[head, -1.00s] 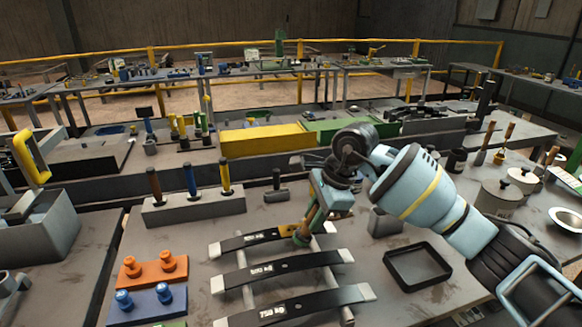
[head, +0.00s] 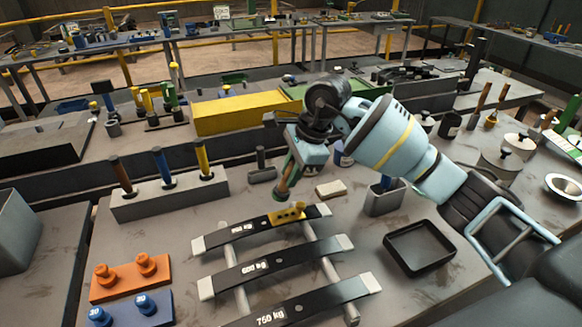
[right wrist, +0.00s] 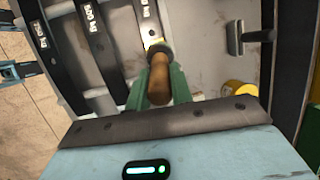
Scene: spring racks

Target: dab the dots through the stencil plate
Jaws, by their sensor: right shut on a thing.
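The yellow stencil plate (head: 290,213) lies on the farthest dark leaf spring (head: 225,237), to the right of its white label. A row of small dark spots shows on the plate. My right gripper (head: 288,180) is shut on a dabber (head: 283,192) with a brown wooden handle. The dabber's lower end is just above or at the plate's far edge; I cannot tell if they touch. In the right wrist view the handle (right wrist: 160,82) stands between the green fingers, and part of the yellow plate (right wrist: 153,41) shows beyond it. My left gripper is out of view.
A black tray (head: 419,248) and a grey cup (head: 384,198) stand to the right. A block with several handled tools (head: 170,197) stands at the left.

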